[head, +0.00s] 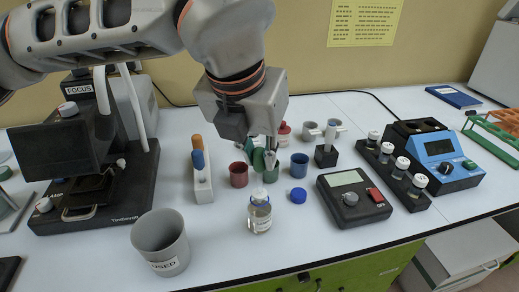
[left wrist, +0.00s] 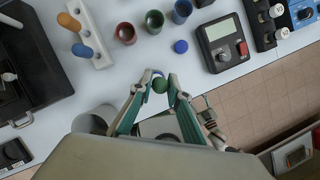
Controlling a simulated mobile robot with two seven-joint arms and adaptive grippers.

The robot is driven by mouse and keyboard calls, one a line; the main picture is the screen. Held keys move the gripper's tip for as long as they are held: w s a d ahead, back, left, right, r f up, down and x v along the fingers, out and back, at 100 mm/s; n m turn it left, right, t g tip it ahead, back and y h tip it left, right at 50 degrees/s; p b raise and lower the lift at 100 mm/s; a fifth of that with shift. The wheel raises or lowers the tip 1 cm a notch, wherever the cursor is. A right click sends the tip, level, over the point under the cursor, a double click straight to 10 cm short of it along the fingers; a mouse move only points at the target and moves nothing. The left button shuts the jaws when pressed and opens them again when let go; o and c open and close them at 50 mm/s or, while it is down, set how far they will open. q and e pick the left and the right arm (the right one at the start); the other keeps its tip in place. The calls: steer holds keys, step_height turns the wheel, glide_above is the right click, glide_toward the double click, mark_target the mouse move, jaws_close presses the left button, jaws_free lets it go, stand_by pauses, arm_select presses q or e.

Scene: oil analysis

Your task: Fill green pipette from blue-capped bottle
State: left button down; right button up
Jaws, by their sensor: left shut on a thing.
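My left gripper (head: 265,165) comes down from above and is shut on the green pipette, whose round green bulb (left wrist: 160,85) shows between the fingertips in the left wrist view. In the head view the fingers largely hide the pipette. The small clear glass bottle (head: 260,216) stands upright and uncapped just below the gripper, with a label on its front. I cannot tell whether the pipette tip is inside its neck. The blue cap (head: 298,195) lies on the table right of the bottle; it also shows in the left wrist view (left wrist: 181,46). My right gripper is not in view.
A white rack (head: 203,186) holds an orange and a blue pipette. Red (head: 239,174), green (left wrist: 154,21) and blue (head: 299,165) cups stand behind the bottle. A grey "USED" beaker (head: 162,243) is front left. A black device (head: 353,198) stands right, a microscope (head: 85,165) left.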

mark_target(259, 171)
arm_select(q)
steer(key=shift+f, duration=0.75)
steer(key=shift+f+b, duration=0.2)
steer(key=shift+b, duration=0.15)
steer(key=shift+f, duration=0.7)
steer(key=shift+f+b, duration=0.45)
steer(key=shift+f, duration=0.05)
steer(key=c, duration=2.5)
jaws_free()
steer(key=shift+r, duration=0.15)
